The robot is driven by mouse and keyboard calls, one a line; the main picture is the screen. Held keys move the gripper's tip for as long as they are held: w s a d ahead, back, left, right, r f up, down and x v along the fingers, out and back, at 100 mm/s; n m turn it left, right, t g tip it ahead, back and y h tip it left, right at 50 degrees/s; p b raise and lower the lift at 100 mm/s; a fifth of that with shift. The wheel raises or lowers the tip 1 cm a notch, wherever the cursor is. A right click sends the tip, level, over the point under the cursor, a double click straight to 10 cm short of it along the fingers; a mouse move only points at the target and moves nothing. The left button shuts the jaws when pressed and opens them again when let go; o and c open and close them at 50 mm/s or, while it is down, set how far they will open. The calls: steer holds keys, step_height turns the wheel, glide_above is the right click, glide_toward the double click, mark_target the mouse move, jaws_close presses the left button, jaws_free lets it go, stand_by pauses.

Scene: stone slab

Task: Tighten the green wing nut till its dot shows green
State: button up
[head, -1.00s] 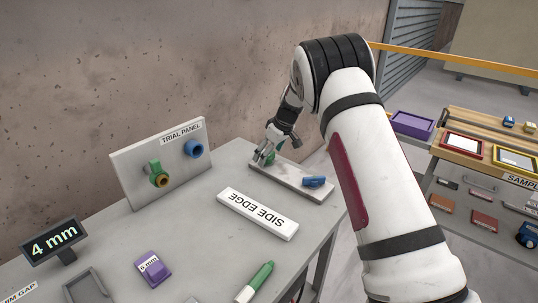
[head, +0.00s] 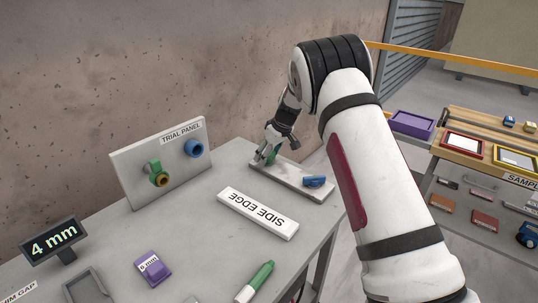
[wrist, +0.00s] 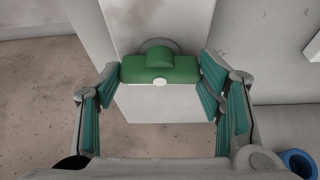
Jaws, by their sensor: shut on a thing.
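The green wing nut (wrist: 160,69) sits on the pale slab (wrist: 150,108), between my gripper's teal-padded fingers in the wrist view. Its wings span from one finger to the other, and a small whitish dot (wrist: 160,83) shows on its near side. In the head view the green nut (head: 271,155) is at the far end of the slab (head: 290,180), partly covered by my gripper (head: 265,156). My gripper is shut on the nut's wings.
A blue wing nut (head: 314,181) is at the slab's near end. The trial panel (head: 130,175) with green and blue knobs stands left. The "SIDE EDGE" block (head: 257,213) lies in front. A rough wall (head: 200,70) rises behind the table.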

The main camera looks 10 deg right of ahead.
steer(key=m+h+b, duration=0.1)
steer(key=m, duration=0.3)
steer(key=shift+a+t, duration=0.2)
steer(key=shift+t, duration=0.2)
steer(key=shift+m+h+b, duration=0.6)
steer(key=shift+m+h, duration=0.3)
steer(key=shift+m, duration=1.1)
steer(key=o, duration=1.1)
steer(key=shift+o, duration=0.2)
steer(key=shift+s+r, duration=0.1)
steer(key=v, duration=1.1)
steer(key=shift+s+r, duration=0.2)
steer(key=shift+r, duration=0.15)
